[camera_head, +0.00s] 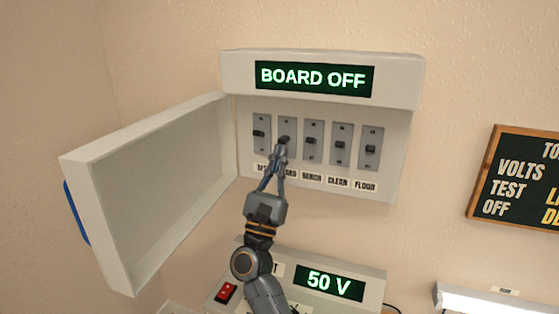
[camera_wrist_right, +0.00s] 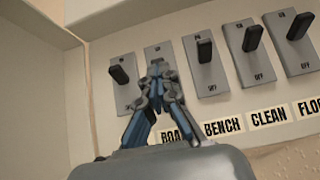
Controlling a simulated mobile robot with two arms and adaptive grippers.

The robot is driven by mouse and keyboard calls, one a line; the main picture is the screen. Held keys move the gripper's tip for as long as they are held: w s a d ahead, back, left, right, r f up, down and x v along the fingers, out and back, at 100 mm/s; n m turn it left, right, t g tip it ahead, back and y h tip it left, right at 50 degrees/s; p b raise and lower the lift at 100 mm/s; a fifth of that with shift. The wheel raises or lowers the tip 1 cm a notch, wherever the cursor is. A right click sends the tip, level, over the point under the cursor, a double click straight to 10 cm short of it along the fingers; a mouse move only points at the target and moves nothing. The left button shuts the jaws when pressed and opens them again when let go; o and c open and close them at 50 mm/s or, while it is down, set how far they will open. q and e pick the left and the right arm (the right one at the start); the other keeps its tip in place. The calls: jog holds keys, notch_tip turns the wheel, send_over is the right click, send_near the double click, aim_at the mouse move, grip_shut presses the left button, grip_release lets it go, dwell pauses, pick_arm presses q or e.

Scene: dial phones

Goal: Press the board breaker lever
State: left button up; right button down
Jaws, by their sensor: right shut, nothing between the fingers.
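The board breaker (camera_head: 288,124) is the second grey switch from the left in the open wall box. Its dark lever (camera_head: 284,140) shows just above my fingertips in the head view. My right gripper (camera_head: 281,151) is shut and empty, reaching up from below with its tips at this lever. In the right wrist view the gripper (camera_wrist_right: 159,70) stands in front of the board breaker plate (camera_wrist_right: 157,50) and hides its lever. I cannot tell whether tips and lever touch. The display (camera_head: 314,78) above reads "BOARD OFF". My left gripper is not in view.
A neighbouring breaker (camera_wrist_right: 124,83) is close on the left and the bench breaker (camera_wrist_right: 206,65) close on the right. Clean and floor breakers follow. The box door (camera_head: 150,190) hangs open at left. Below is a unit reading "50 V" (camera_head: 329,283) with a red switch (camera_head: 226,292).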

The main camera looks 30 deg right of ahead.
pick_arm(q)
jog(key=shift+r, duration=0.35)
pick_arm(e)
jog(key=v, duration=1.2)
jog(key=shift+a+r, duration=0.1)
jog(key=shift+a, duration=0.05)
